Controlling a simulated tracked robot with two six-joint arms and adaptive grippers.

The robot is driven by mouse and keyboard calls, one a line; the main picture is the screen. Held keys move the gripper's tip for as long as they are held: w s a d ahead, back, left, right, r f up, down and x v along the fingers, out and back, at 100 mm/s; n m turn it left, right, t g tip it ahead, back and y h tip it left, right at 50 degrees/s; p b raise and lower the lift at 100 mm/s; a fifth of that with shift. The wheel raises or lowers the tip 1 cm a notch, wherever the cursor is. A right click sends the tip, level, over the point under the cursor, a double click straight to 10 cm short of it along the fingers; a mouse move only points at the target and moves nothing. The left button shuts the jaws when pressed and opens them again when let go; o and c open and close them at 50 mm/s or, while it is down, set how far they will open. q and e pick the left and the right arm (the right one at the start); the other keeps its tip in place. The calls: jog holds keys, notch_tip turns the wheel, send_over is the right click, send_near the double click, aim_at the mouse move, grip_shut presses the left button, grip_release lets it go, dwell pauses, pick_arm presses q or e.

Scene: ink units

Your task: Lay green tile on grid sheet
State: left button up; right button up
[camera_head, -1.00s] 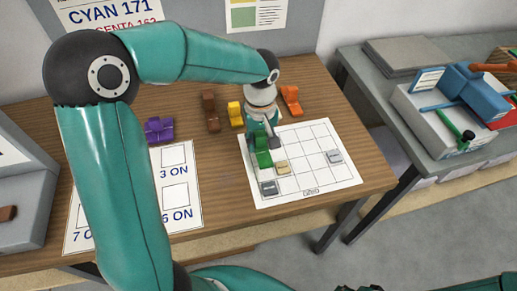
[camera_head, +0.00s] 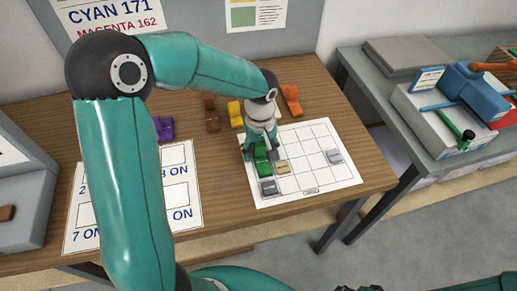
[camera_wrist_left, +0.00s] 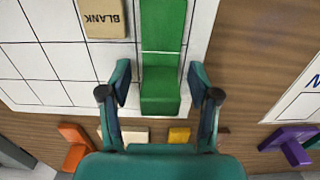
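The green tile (camera_head: 262,158) is a stepped piece on the left column of the white grid sheet (camera_head: 310,137), behind a grey tile. In the left wrist view the green tile (camera_wrist_left: 162,45) runs away between my fingers, its near end block at their level. My left gripper (camera_head: 260,147) is low over it. In the wrist view my left gripper (camera_wrist_left: 161,88) is open, with gaps on both sides of the tile. The tile's underside is hidden, but it looks flat on the sheet. My right gripper is out of view.
On the sheet are a tan BLANK tile (camera_head: 282,167) and grey tiles (camera_head: 269,188) and (camera_head: 334,156). Purple (camera_head: 165,130), brown (camera_head: 211,114), yellow (camera_head: 235,113) and orange (camera_head: 291,99) pieces stand on the table. A numbered sheet (camera_head: 185,210) lies left. The grid's right side is mostly free.

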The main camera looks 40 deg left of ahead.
aim_at(259, 145)
pick_arm(q)
notch_tip(259, 145, up, 12)
jog(key=shift+r, duration=0.1)
dwell(0.6)
jog(key=shift+s, duration=0.1)
dwell(0.3)
